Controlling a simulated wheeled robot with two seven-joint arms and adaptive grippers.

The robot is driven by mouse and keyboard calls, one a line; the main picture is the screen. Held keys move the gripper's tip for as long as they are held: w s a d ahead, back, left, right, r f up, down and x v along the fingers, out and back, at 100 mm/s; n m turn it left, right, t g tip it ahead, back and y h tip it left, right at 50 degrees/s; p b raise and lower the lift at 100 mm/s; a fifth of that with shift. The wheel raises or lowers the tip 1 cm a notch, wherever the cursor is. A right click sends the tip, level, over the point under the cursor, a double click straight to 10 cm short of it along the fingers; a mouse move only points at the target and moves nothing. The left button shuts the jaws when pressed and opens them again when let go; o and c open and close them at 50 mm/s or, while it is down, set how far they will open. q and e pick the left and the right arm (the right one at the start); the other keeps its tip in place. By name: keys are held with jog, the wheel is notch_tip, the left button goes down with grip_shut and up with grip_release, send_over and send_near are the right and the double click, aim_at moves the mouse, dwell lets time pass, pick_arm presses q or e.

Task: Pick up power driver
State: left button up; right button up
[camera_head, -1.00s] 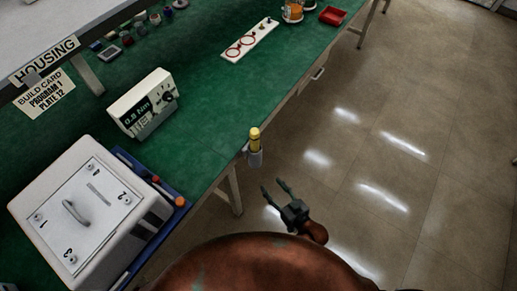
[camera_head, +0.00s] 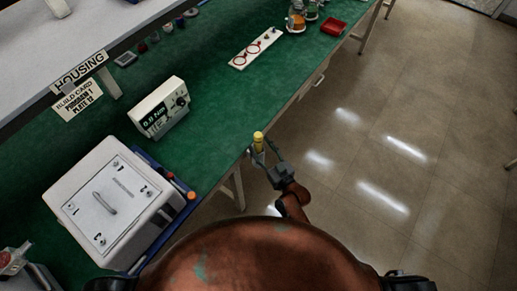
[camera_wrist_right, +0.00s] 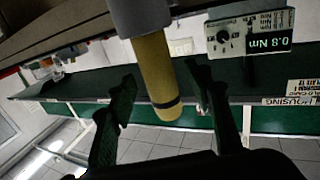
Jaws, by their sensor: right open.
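The power driver has a yellow body (camera_head: 258,141) and sits in a grey holder at the front edge of the green bench. In the right wrist view the driver (camera_wrist_right: 156,75) shows large, its yellow part hanging below a grey sleeve (camera_wrist_right: 139,16). My right gripper (camera_head: 262,154) is at the driver, off the bench's front edge. In the right wrist view its two dark fingers (camera_wrist_right: 162,88) are spread, one on either side of the yellow body, with gaps visible. The holder is partly hidden by the gripper in the head view. My left gripper is not in view.
A torque display box (camera_head: 160,107) stands on the bench (camera_head: 215,125). A white numbered fixture (camera_head: 108,207) with a blue tray edge is nearer. A white plate with red rings (camera_head: 256,48) and a red tray (camera_head: 334,26) lie farther along. The floor at right is clear.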

jog(key=shift+x, duration=1.25)
jog(key=shift+c, duration=0.5)
grip_shut()
